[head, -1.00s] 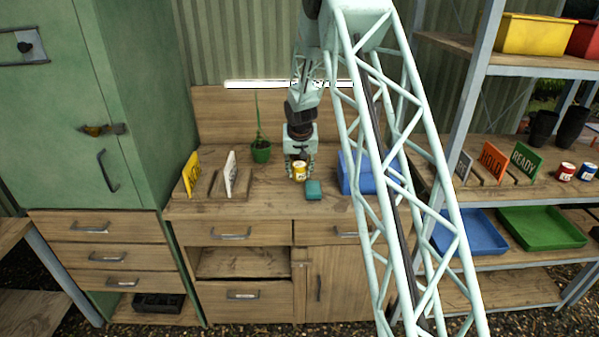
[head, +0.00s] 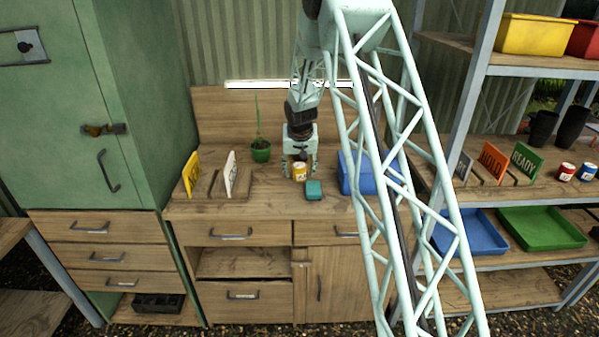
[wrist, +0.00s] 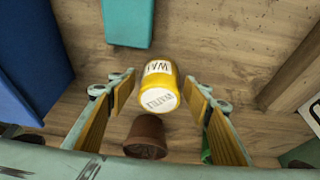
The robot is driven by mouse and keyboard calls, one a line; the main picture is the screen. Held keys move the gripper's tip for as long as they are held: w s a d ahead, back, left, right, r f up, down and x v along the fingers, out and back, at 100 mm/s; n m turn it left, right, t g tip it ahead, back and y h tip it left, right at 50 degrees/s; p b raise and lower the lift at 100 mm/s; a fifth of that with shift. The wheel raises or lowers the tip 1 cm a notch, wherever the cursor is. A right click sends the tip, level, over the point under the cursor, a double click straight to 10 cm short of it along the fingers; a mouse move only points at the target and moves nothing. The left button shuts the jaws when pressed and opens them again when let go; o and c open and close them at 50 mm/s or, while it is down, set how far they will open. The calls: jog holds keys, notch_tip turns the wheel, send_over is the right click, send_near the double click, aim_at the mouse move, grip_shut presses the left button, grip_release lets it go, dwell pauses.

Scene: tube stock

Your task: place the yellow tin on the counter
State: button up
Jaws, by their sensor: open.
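The yellow tin (head: 299,173) stands upright on the wooden counter (head: 265,203), just behind a teal block. In the wrist view the tin (wrist: 158,86) shows a white label and a pale lid with lettering. My gripper (head: 299,172) is low over the counter at the tin. In the wrist view my gripper (wrist: 160,92) is open, with one yellow-padded finger on each side of the tin and a visible gap on both sides. The tin's base is not clearly seen.
The teal block (head: 314,190) lies close in front of the tin. A blue bin (head: 352,178) stands to the right, partly behind my arm. A potted plant (head: 260,152) is at the back left. Yellow (head: 191,174) and white (head: 230,174) signs stand on the left.

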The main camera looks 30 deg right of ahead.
jog(key=p+v, duration=0.1)
jog(key=v, duration=1.1)
dwell(0.7)
jog(key=s+a+r+n, duration=0.1)
jog(key=s+a+r, duration=0.7)
jog(key=s+r, duration=0.5)
jog(key=s+a+r+n, duration=0.1)
jog(key=s+a+r, duration=0.9)
jog(key=s, duration=0.4)
jog(key=s+a+n, duration=0.1)
jog(key=s+a, duration=0.1)
jog(key=s, duration=0.9)
jog(key=s+a+r+n+y, duration=0.1)
jog(key=s+a, duration=0.2)
jog(key=s, duration=0.8)
jog(key=s+a+r+n+y, duration=0.1)
jog(key=s+a, duration=0.2)
jog(key=s, duration=0.8)
jog(key=shift+s+a, duration=0.25)
